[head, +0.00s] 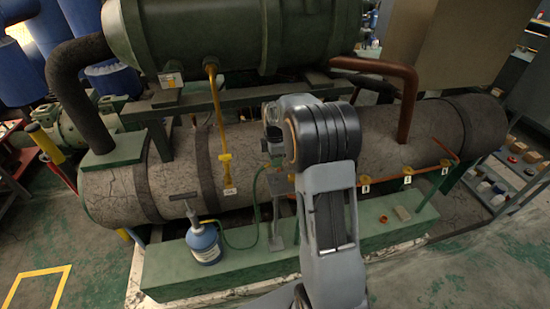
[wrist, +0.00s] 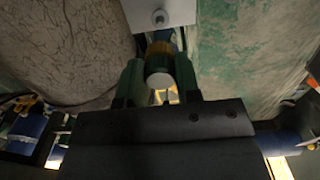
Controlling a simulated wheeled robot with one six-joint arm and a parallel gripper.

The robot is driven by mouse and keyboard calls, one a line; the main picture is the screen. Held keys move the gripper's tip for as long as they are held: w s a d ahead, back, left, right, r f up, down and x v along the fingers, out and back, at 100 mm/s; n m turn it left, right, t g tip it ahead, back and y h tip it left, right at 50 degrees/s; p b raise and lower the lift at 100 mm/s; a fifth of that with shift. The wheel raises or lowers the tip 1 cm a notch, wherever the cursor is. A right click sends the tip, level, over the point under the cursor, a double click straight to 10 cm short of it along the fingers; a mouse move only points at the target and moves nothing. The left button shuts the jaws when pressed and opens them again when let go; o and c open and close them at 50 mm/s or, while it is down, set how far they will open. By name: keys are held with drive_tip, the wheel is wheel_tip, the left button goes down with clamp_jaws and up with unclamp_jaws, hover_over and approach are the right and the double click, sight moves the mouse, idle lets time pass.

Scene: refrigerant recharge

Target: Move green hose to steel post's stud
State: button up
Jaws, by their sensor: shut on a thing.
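In the wrist view my gripper (wrist: 160,75) is shut on the end fitting of the green hose (wrist: 159,79), a round pale end with a yellow-brown collar between the two green fingers. A pale steel plate with a round stud (wrist: 160,17) shows just beyond the fitting, at the top of that view. I cannot tell whether fitting and stud touch. In the head view the green hose (head: 240,247) runs from a blue hand pump up toward my gripper, which my wrist mostly hides. The steel post (head: 277,220) stands below it on the green plinth.
The blue pump (head: 204,243) stands on the green plinth (head: 170,279), left of the post. A large cracked grey tank (head: 400,140) lies behind. A yellow pipe (head: 216,115) drops down left of my wrist.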

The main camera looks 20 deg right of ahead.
drive_tip(key=shift+f+b, duration=1.75)
drive_tip(key=shift+f, duration=1.05)
drive_tip(key=shift+f+b, duration=0.55)
drive_tip(key=shift+f, duration=0.3)
drive_tip(key=o, duration=1)
